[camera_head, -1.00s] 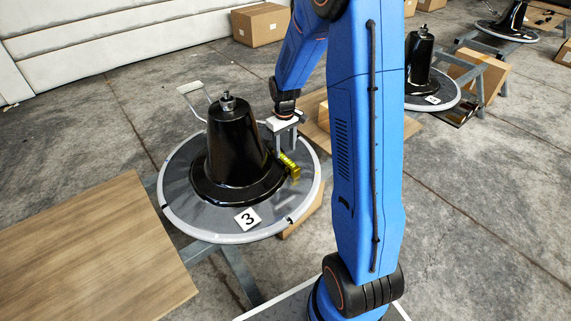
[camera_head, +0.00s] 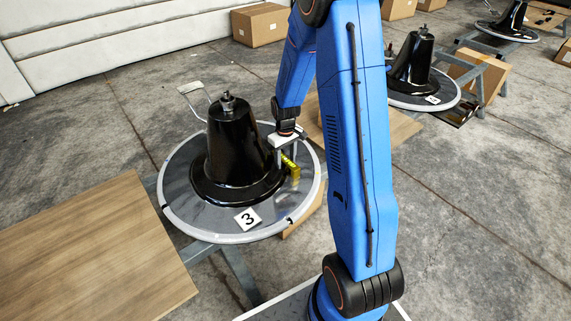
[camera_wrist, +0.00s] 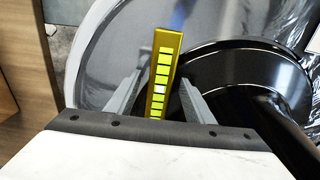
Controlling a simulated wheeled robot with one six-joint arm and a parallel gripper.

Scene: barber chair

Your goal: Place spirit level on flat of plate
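The spirit level (camera_head: 292,171), yellow with bright green segments, is at the right side of the plate, beside the black cone's flange. The plate (camera_head: 190,217) is a round grey disc with a pale rim and a "3" tag. My gripper (camera_head: 286,155) is above the level with its fingers pointing down. In the wrist view, the level (camera_wrist: 163,75) lies between the two fingers (camera_wrist: 161,90), with a narrow gap on the left side. The gripper looks open around it. The level's near end is hidden behind my gripper body.
The tall black cone (camera_head: 232,140) stands in the middle of the plate, close left of my gripper. A thin bent handle (camera_head: 192,92) rises behind it. A wooden board (camera_head: 90,250) is at left. Another cone on a plate (camera_head: 412,65) stands at the back right.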

